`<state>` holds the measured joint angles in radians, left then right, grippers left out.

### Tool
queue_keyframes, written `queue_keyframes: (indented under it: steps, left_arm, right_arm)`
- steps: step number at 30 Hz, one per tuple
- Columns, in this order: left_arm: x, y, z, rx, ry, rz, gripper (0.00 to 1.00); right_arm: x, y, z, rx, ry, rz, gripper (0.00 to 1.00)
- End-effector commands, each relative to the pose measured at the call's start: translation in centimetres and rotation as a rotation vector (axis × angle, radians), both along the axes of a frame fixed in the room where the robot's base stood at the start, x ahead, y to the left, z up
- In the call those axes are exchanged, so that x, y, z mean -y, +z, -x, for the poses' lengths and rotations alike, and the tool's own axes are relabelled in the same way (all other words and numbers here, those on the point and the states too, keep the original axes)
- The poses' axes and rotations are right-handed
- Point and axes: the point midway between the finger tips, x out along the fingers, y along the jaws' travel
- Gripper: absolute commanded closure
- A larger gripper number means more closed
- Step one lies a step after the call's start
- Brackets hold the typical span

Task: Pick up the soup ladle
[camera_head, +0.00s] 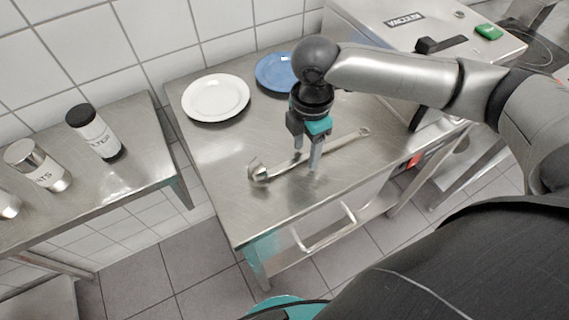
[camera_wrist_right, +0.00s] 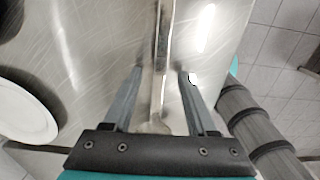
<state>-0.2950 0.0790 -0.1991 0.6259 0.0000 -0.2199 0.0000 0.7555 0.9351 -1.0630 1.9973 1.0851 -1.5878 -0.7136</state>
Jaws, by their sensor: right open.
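The soup ladle (camera_head: 338,143) is metal and lies on the steel table (camera_head: 220,180). Its bowl end is at the left and its handle runs up to the right. In the right wrist view the ladle handle (camera_wrist_right: 162,50) passes between the fingers. My right gripper (camera_head: 307,160) is open, pointing down, with one finger on each side of the handle. I cannot tell whether either finger touches it. The right gripper also shows in the right wrist view (camera_wrist_right: 160,85). My left gripper is not in view.
A white plate (camera_head: 216,97) and a blue plate (camera_head: 275,72) lie at the back of the table. A vacuum machine (camera_head: 400,30) stands at the back right. A side table at the left holds a black-lidded jar (camera_head: 95,135) and metal-lidded jars (camera_head: 40,165).

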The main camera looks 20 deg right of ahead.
Motion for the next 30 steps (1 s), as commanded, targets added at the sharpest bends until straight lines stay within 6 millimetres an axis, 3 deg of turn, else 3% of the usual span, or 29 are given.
queue_keyframes:
  steps: [3, 10, 25, 30]
  left_arm:
    - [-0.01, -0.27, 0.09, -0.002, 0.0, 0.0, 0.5]
    - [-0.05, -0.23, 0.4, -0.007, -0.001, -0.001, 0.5]
    - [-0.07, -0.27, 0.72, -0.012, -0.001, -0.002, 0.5]
    - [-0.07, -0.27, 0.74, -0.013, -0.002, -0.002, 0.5]
  right_arm:
    - [0.02, -0.86, 0.0, 0.0, 0.0, 0.001, 0.43]
    - [0.01, -0.83, -0.01, 0.001, 0.0, 0.001, 0.44]
    - [0.0, -0.79, -0.01, 0.001, 0.0, 0.001, 1.0]
    - [0.01, -0.79, -0.01, 0.001, 0.0, 0.001, 1.0]
